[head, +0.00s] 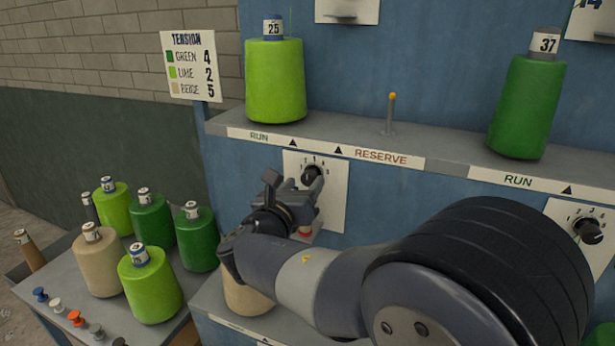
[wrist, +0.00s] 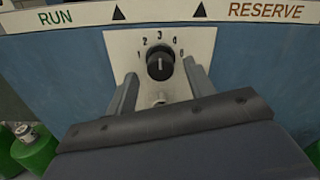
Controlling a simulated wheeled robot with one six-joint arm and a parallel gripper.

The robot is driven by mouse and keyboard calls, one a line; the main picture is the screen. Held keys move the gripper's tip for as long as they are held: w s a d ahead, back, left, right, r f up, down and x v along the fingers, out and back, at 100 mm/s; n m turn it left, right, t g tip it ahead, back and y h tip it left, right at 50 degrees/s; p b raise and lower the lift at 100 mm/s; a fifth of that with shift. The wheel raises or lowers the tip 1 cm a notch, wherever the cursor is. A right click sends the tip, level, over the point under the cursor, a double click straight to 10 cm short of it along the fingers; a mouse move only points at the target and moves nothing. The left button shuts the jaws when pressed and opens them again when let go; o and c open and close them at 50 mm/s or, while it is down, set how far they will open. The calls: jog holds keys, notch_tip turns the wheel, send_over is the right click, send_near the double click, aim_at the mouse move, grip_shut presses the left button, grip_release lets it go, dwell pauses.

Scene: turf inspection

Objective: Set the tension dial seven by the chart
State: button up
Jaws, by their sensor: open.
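A lime cone (head: 274,80) tagged 25 stands above, by the RUN label. My gripper (head: 292,196) is open in front of the plate. In the wrist view its fingers (wrist: 161,84) stand apart, left and right of the dial's lower side; contact cannot be told.
A second dial (head: 588,231) is at the right, below a green cone (head: 524,108) tagged 37. Several cones crowd a side table at left. A beige cone (head: 246,297) is partly hidden below my arm.

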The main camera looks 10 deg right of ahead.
aim_at(309, 178)
jog(key=shift+x, duration=1.5)
jog(key=c, duration=1)
